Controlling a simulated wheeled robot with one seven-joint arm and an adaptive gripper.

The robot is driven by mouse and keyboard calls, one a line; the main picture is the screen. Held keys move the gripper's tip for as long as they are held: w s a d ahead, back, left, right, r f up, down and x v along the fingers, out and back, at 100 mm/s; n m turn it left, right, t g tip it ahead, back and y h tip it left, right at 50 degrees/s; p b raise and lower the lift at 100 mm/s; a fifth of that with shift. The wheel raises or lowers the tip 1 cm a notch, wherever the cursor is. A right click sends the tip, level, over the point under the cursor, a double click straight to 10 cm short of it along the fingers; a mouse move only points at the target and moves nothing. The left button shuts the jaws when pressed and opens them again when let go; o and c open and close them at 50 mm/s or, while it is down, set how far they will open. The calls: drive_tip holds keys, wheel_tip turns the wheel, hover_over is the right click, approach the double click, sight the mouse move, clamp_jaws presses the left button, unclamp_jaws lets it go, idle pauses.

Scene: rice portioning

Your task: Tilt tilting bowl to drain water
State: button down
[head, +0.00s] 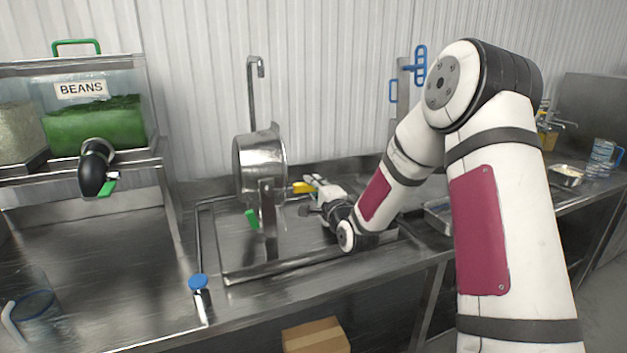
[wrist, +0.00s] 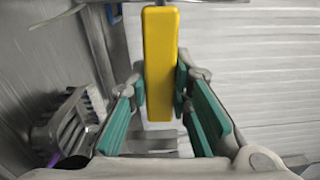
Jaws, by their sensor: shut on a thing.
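The tilting bowl (head: 252,163) is a round metal vessel on a stand over the sink area in the middle of the head view. It is tipped well over onto its side, with its rim toward the right. A yellow handle (head: 303,187) sticks out to its right. My gripper (head: 316,188) is at this handle. In the wrist view the yellow handle (wrist: 160,65) runs upright between the teal finger pads of my gripper (wrist: 160,90), which is shut on it. The bowl's inside and any water are hidden.
A faucet (head: 254,85) stands behind the bowl. A bin labelled beans (head: 95,120) stands at left. A cardboard box (head: 315,337) is below the counter.

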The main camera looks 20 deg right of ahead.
drive_tip(key=shift+f+m, duration=0.4)
drive_tip(key=c, duration=1.4)
unclamp_jaws()
drive_tip(key=shift+c, duration=0.2)
drive_tip(key=s, duration=1.2)
drive_tip(key=shift+a, duration=0.1)
